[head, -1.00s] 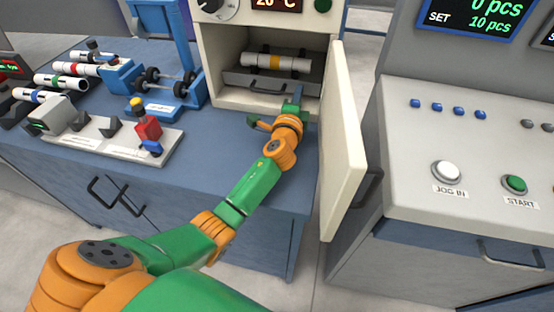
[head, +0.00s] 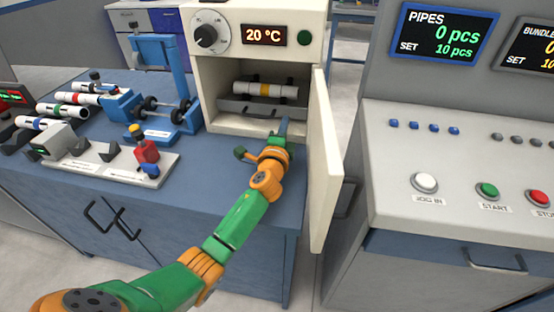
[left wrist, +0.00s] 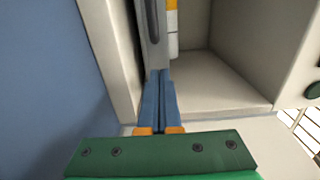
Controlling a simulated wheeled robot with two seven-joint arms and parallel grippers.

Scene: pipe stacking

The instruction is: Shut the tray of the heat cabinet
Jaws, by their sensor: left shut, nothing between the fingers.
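The beige heat cabinet (head: 212,105) stands at the back of the blue bench with its door (head: 324,165) swung open to the right. Its grey tray (head: 255,110) sits inside the opening, bearing a white pipe with a yellow band (head: 265,89). The tray front (left wrist: 153,22) and part of the pipe (left wrist: 172,40) also show in the left wrist view. My left gripper (head: 284,121) is shut and empty, with its blue fingers at the right end of the tray front. I cannot tell whether they touch it. My right gripper is not in view.
The open door stands close to the right of my left arm. Left of the cabinet are a blue roller machine (head: 160,85), a fixture plate (head: 110,160) and several banded pipes. A control console (head: 460,170) stands at the right. The bench front is mostly clear.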

